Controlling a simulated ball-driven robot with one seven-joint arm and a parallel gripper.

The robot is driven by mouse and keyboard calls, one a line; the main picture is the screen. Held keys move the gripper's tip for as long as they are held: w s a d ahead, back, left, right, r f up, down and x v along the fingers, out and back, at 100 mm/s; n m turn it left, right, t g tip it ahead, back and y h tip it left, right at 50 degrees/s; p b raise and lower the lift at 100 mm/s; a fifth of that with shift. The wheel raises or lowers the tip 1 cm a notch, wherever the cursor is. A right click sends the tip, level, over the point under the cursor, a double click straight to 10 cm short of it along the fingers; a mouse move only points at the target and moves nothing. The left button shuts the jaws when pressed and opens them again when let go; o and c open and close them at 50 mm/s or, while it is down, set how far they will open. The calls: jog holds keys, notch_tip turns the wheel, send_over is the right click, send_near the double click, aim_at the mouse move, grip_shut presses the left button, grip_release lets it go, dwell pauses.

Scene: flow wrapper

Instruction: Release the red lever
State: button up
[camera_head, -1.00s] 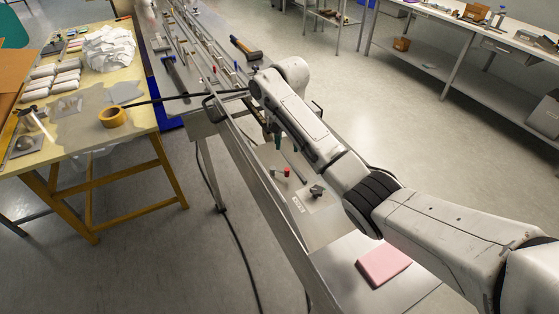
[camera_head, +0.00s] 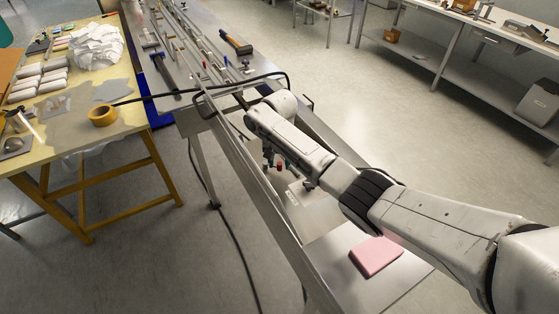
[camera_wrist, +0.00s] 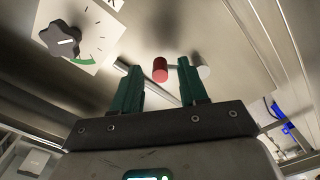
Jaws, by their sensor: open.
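The red lever (camera_head: 279,166) has a short red grip and stands on the metal panel of the long machine. In the wrist view its red grip (camera_wrist: 160,69) appears between the two green fingers of my gripper (camera_wrist: 160,78), which are open with space on both sides. I cannot tell from this how near the fingertips are in depth. In the head view my gripper (camera_head: 267,157) hangs beside the red lever, partly hidden by my arm.
A black dial (camera_wrist: 62,40) on a white plate with green marks sits near the lever. A pink block (camera_head: 376,256) lies on the machine's near end. A hammer (camera_head: 236,43) lies farther along. A yellow table (camera_head: 75,125) stands left.

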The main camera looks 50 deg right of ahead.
jog(key=shift+c, duration=0.3)
grip_shut()
